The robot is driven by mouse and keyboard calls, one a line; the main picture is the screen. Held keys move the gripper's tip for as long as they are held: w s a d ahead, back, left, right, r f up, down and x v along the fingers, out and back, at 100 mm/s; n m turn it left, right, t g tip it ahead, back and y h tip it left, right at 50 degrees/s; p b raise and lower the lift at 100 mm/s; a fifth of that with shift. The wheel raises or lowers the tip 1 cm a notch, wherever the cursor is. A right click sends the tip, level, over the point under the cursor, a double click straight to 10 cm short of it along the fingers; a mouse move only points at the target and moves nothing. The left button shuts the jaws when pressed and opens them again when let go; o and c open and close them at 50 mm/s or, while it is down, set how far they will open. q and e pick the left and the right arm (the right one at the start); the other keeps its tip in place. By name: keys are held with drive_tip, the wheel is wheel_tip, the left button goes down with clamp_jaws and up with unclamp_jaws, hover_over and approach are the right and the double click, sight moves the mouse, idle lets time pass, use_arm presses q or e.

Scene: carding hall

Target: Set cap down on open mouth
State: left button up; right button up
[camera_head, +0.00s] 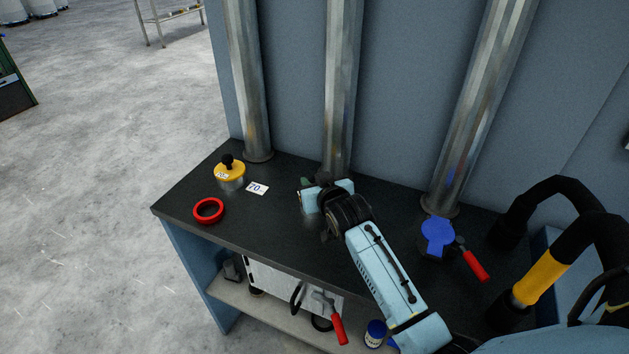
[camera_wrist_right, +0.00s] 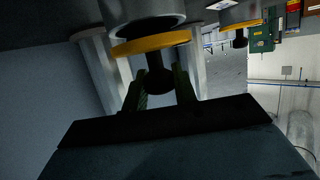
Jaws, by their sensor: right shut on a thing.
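My right gripper (camera_head: 314,192) is over the middle of the dark bench, in front of the central pipe. In the right wrist view, its two fingers are shut on the black knob (camera_wrist_right: 158,80) of a yellow cap (camera_wrist_right: 150,43). A grey metal vessel (camera_wrist_right: 146,14) shows right against the cap's far side. I cannot tell whether a small gap is left between them. In the head view, my gripper and wrist hide this cap and the vessel's mouth. My left gripper is in neither view.
A steel pot with a yellow, black-knobbed lid (camera_head: 229,173) stands on the bench's left, near a "70" card (camera_head: 257,188) and a red ring (camera_head: 208,211). A blue piece (camera_head: 437,237) and red handle (camera_head: 476,266) lie right. Pipes (camera_head: 247,80) rise behind.

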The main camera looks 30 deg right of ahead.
drive_tip(key=shift+f, duration=0.35)
drive_tip(key=o, duration=1.1)
drive_tip(key=shift+c, duration=0.2)
drive_tip(key=shift+r, duration=0.2)
drive_tip(key=p+v, duration=0.1)
drive_tip(key=v, duration=1.1)
drive_tip(key=shift+r, duration=0.4)
